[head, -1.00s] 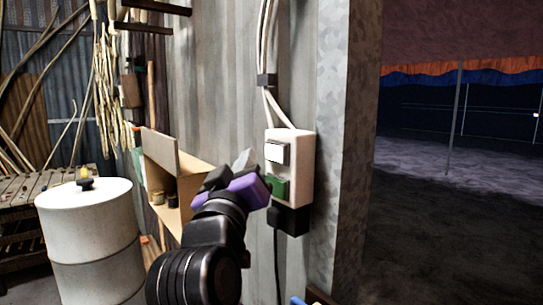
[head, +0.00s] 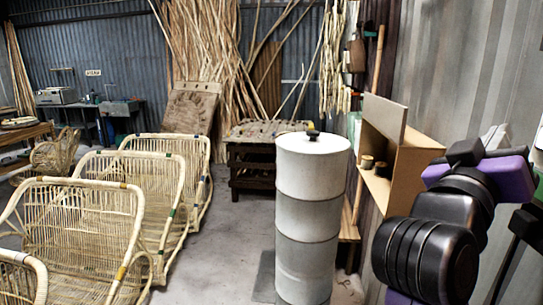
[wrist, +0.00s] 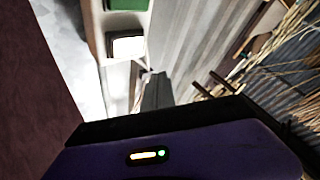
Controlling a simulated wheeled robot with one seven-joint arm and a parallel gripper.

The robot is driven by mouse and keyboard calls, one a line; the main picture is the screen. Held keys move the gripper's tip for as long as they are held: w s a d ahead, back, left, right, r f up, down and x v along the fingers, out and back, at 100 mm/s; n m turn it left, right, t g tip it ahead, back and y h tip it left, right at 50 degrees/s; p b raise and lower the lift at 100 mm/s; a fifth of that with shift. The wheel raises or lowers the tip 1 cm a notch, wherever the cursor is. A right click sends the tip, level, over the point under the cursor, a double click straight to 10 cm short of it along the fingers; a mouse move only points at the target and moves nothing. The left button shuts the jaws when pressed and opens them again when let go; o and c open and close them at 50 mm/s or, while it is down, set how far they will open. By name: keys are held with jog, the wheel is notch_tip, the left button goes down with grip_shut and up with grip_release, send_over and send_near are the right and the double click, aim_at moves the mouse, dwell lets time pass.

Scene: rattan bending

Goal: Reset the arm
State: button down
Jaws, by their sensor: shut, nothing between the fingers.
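My arm reaches up from the lower right of the head view, with a black forearm and a purple wrist. My gripper (head: 492,140) is at its tip, near the corrugated wall. In the wrist view the gripper's grey fingers (wrist: 157,92) are together with nothing between them. A pale switch box (wrist: 98,22) with a white switch (wrist: 128,46) and a green one (wrist: 127,4) is beside the fingers in the wrist view. In the head view the box is mostly cut off at the right edge. I cannot tell whether the gripper touches it.
A white drum (head: 308,215) stands left of my arm, with a small dark object (head: 313,135) on top. An open cardboard box (head: 415,160) is between drum and arm. Several rattan chairs (head: 75,230) fill the left. Grey floor (head: 225,235) is clear between chairs and drum.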

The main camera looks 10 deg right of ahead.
jog(key=w+a+f+n+t+y, duration=0.1)
jog(key=w+a+n+t+y, duration=0.35)
jog(key=a+n+t, duration=0.35)
jog(key=s+a+f+n+t+y, duration=0.1)
jog(key=a+f+y, duration=0.25)
jog(key=f, duration=0.25)
jog(key=s+a+f+t+y, duration=0.2)
jog(key=f+y, duration=0.2)
jog(key=f, duration=0.2)
jog(key=s+a+f+n+t+y, duration=0.1)
jog(key=a+f+y, duration=0.2)
jog(key=f+y, duration=0.15)
jog(key=s+a+f+m+g+y, duration=0.1)
jog(key=s+f+g, duration=0.2)
jog(key=s+f, duration=0.9)
jog(key=s+a+f+m+g+y, duration=0.1)
jog(key=s+f+g, duration=0.3)
jog(key=s+f, duration=0.8)
jog(key=s+m, duration=0.1)
jog(key=s, duration=0.7)
jog(key=shift+a+y, duration=0.2)
jog(key=shift+y, duration=0.15)
